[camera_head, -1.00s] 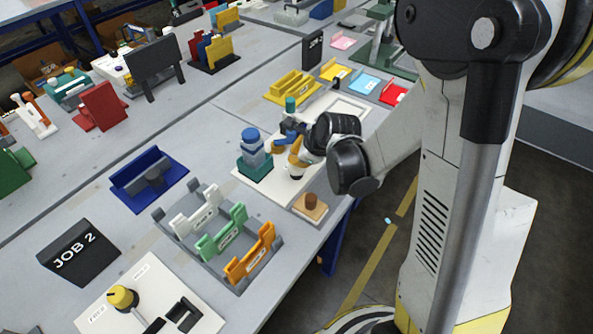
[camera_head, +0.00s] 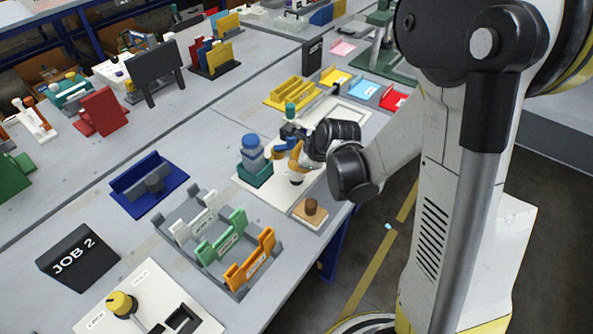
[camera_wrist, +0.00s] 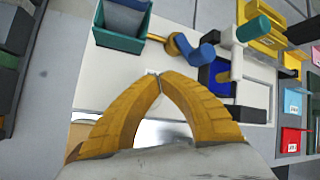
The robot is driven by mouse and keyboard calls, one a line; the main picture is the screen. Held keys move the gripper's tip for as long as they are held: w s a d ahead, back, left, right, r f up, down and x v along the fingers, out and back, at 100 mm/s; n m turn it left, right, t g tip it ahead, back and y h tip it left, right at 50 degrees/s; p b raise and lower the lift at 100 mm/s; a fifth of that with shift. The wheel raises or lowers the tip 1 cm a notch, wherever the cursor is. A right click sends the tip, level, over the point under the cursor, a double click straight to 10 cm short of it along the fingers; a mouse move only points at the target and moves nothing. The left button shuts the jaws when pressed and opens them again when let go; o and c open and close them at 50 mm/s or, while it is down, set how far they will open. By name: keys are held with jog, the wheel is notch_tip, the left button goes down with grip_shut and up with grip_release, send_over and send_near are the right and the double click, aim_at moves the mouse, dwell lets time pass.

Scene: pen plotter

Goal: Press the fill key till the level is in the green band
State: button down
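My gripper (camera_head: 296,161) is over the white board at the right edge of the bench. In the wrist view its yellow fingers (camera_wrist: 160,76) arch together with their tips meeting, and nothing clear is held between them. A teal holder (camera_wrist: 120,42) with blue-grey blocks stands on the board, ahead and left of the tips; it also shows in the head view (camera_head: 254,174). A blue, black and white mechanism (camera_wrist: 222,75) with a teal cylinder (camera_wrist: 253,29) is to the right of the tips. I cannot make out a fill key, a level or a green band; the fingers hide part of the board.
A wooden block with a brown knob (camera_head: 310,209) sits near the bench edge. White, green and orange holders (camera_head: 222,248) stand in front of it. A yellow-knobbed panel (camera_head: 122,303) and JOB 2 sign (camera_head: 73,256) are at lower left. Coloured trays (camera_head: 365,85) lie beyond.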

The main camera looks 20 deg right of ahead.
jog(key=shift+f, duration=0.1)
dwell(0.3)
jog(key=shift+f+b, duration=0.35)
jog(key=shift+b, duration=0.15)
jog(key=shift+f+b, duration=0.7)
dwell(0.6)
jog(key=shift+r, duration=0.15)
jog(key=shift+r+p, duration=0.9)
jog(key=shift+r, duration=0.1)
jog(key=shift+r+p, duration=1.85)
jog(key=shift+r, duration=0.65)
